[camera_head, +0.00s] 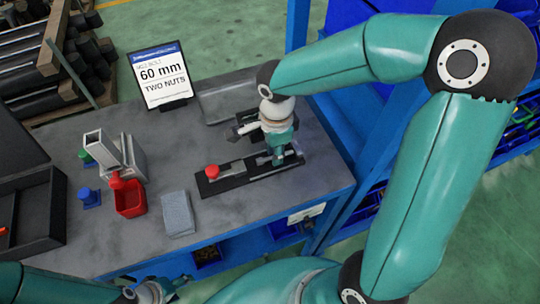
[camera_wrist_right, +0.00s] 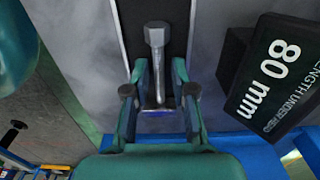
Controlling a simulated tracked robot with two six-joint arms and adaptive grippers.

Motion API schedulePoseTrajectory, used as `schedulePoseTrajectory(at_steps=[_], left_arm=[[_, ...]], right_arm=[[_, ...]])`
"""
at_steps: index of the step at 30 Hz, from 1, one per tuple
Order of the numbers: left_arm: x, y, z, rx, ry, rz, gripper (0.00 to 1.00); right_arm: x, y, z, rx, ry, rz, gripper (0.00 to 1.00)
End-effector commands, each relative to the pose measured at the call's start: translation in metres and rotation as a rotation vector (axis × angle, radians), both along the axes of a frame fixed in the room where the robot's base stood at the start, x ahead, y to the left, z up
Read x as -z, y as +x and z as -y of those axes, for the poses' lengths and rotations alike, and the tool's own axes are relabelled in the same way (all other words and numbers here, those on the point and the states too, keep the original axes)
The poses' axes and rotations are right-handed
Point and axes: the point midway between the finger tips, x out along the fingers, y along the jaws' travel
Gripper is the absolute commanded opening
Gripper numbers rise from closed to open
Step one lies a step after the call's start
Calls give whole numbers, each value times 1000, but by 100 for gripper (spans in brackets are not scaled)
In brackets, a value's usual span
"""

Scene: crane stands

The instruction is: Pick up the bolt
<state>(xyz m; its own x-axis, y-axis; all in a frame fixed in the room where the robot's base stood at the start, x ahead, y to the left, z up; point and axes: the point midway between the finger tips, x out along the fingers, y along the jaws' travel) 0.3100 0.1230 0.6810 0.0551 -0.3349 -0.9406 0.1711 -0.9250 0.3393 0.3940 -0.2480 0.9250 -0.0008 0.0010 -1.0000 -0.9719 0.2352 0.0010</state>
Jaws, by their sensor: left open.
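In the right wrist view, a grey bolt (camera_wrist_right: 155,36) with a hex head lies along a dark strip, its shank running down toward my gripper. My right gripper (camera_wrist_right: 159,72) has its two green fingers apart, one on each side of the shank, with gaps visible. In the head view, my right gripper (camera_head: 279,150) is over the right part of a black tray (camera_head: 245,181) on the bench and hides much of what is under it. My left gripper (camera_head: 150,291) is at the bottom edge, partly cut off, open and away from the tray.
A sign reading 60 mm, two nuts (camera_head: 163,75) stands at the back of the grey bench (camera_head: 215,215). A red bin (camera_head: 130,199), a grey block (camera_head: 177,213) and a blue piece (camera_head: 90,198) are on the left. An 80 mm label (camera_wrist_right: 278,72) shows in the wrist view.

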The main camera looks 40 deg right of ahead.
Motion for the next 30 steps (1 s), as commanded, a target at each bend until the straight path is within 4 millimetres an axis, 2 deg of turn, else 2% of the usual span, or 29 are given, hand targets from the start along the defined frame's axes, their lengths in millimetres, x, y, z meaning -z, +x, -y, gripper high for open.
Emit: schedulePoseTrajectory(at_steps=[5, 10, 23, 30], left_arm=[[0, 0, 0, 0, 0, 0, 59], [0, 0, 0, 0, 0, 0, 59], [0, 0, 0, 0, 0, 0, 59], [0, 0, 0, 0, 0, 0, 59]], right_arm=[[0, 0, 0, 0, 0, 0, 25], [0, 0, 0, 0, 0, 0, 0], [-1, 0, 0, 0, 0, 1, 0], [-16, 1, 0, 0, -1, 4, 0]])
